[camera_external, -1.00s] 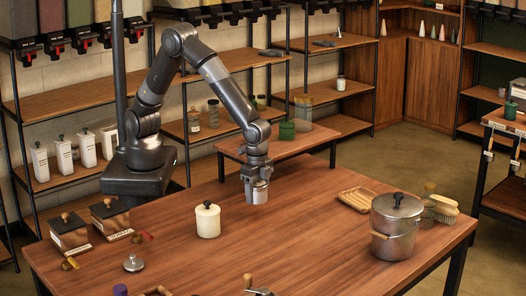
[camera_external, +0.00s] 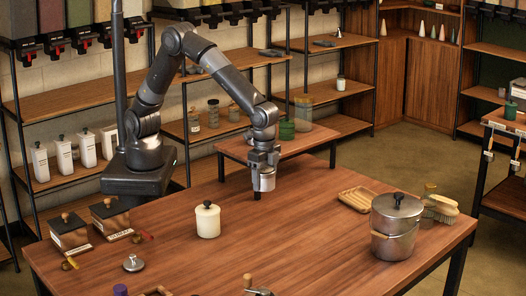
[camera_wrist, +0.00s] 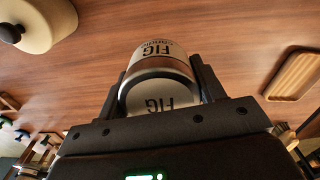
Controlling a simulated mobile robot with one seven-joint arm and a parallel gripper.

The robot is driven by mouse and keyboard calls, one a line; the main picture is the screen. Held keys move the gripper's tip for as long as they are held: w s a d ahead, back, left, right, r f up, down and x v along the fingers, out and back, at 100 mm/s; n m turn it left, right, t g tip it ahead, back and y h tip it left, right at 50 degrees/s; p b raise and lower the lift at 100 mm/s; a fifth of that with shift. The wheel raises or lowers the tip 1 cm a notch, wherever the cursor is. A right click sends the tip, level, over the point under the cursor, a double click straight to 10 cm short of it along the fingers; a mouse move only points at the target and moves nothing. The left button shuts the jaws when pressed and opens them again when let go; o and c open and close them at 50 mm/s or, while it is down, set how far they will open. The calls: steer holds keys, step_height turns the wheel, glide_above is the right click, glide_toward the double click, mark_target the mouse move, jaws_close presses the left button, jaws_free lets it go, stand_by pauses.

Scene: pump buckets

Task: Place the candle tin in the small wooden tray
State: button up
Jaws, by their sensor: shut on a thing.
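The candle tin (camera_external: 265,183) is a small silver-and-white can held at the end of my arm. In the wrist view the tin (camera_wrist: 158,82) shows dark "FIG" lettering. My gripper (camera_external: 263,172) points down and is shut on the tin, with one finger on each side. The tin appears to be held above the wooden table. The small wooden tray (camera_external: 357,199) is a ribbed, light-wood tray lying on the table to the right of my gripper. It also shows at the right of the wrist view (camera_wrist: 293,76). It looks empty.
A cream canister with a black knob (camera_external: 208,220) stands left of the tin. A lidded metal pot (camera_external: 396,226) stands just right of the tray, with a brush (camera_external: 441,207) beyond it. The table between tin and tray is clear.

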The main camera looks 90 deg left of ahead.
steer(key=w+a+r, duration=0.1)
steer(key=w+a, duration=0.3)
steer(key=w, duration=0.6)
steer(key=w+a+r, duration=0.1)
steer(key=w+a, duration=0.3)
steer(key=w, duration=0.5)
steer(key=w+a+f, duration=0.3)
steer(key=w+a, duration=0.1)
steer(key=w+a+f, duration=0.4)
steer(key=shift+w+a+f, duration=0.2)
steer(key=shift+w, duration=0.05)
steer(key=shift+f, duration=1.95)
steer(key=shift+f, duration=0.1)
steer(key=shift+f, duration=0.3)
steer(key=o, duration=1)
steer(key=shift+o, duration=0.2)
